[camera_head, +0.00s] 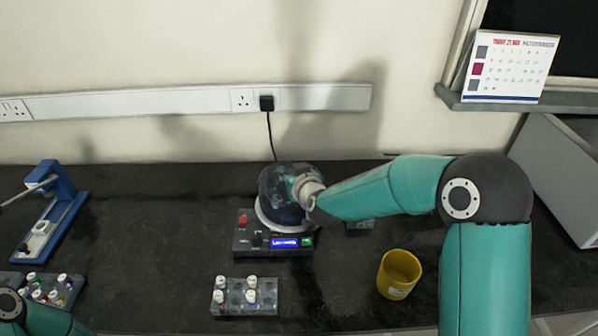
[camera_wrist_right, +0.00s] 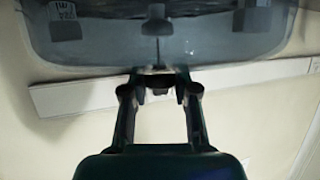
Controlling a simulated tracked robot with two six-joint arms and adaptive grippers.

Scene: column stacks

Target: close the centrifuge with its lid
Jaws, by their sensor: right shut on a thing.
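The centrifuge (camera_head: 247,243) stands on the dark bench in the middle of the head view, with a red button and a lit blue display on its front. Its dark, see-through lid (camera_head: 273,183) shows over the white bowl rim (camera_head: 262,217). I cannot tell whether it rests on the rim or hangs just above it. My right gripper (camera_head: 300,188) is shut on the lid from the right and partly covers it. In the right wrist view, the gripper (camera_wrist_right: 160,84) meets the edge of the lid (camera_wrist_right: 100,45). My left gripper is out of view.
A tube rack (camera_head: 250,310) with white-capped tubes stands in front of the centrifuge. A yellow cup (camera_head: 399,274) stands to the right near my right arm. A blue stand (camera_head: 62,205) and another tube rack (camera_head: 45,288) are at the left. A socket rail (camera_head: 180,101) runs along the wall.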

